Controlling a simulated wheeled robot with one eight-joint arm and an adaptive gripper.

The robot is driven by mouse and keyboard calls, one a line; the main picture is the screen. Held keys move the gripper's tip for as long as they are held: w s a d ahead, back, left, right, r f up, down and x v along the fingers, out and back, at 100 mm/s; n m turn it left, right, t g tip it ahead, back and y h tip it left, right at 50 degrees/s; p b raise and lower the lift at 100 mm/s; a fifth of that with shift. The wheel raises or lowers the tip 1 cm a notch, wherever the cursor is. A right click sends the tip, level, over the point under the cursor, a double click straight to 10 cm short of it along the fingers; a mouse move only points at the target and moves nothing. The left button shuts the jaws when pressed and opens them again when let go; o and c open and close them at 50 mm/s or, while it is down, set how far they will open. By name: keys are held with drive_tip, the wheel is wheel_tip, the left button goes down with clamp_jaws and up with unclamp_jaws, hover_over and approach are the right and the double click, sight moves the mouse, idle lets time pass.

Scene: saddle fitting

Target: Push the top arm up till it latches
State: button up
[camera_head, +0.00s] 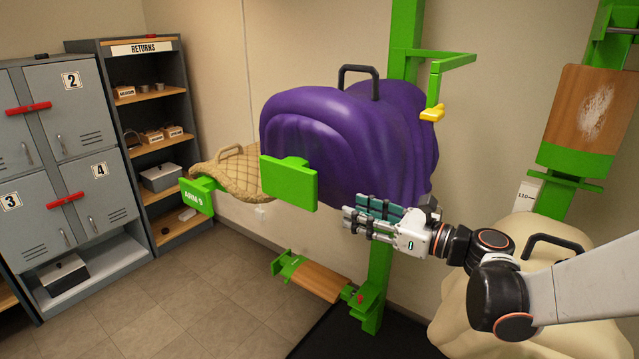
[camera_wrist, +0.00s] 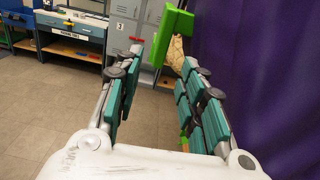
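A purple draped, saddle-shaped load (camera_head: 340,135) with a black handle on top sits beside the green post (camera_head: 376,275). A green end plate (camera_head: 289,183) shows at its front; the arm under it is hidden. A green bracket (camera_head: 440,62) with a yellow piece (camera_head: 432,114) stands out from the post above the load's right side. I cannot tell whether anything is latched. My gripper (camera_head: 352,213) is just below and in front of the purple load. In the wrist view my gripper (camera_wrist: 160,65) has its fingers apart with nothing between them; the purple cloth (camera_wrist: 270,80) is close on the right.
A tan quilted saddle (camera_head: 235,175) with an "ARM 9" plate (camera_head: 195,197) is behind left. A low green arm with a wooden pad (camera_head: 320,282) juts out below. A cream covered load (camera_head: 470,315) stands right. Lockers (camera_head: 70,110) and shelves (camera_head: 160,95) line the left; floor between is clear.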

sight(316, 195)
drive_tip(key=x, duration=0.6)
drive_tip(key=b+x, duration=0.1)
drive_tip(key=x, duration=0.6)
drive_tip(key=shift+w+r, duration=0.2)
drive_tip(key=shift+w, duration=0.1)
clamp_jaws()
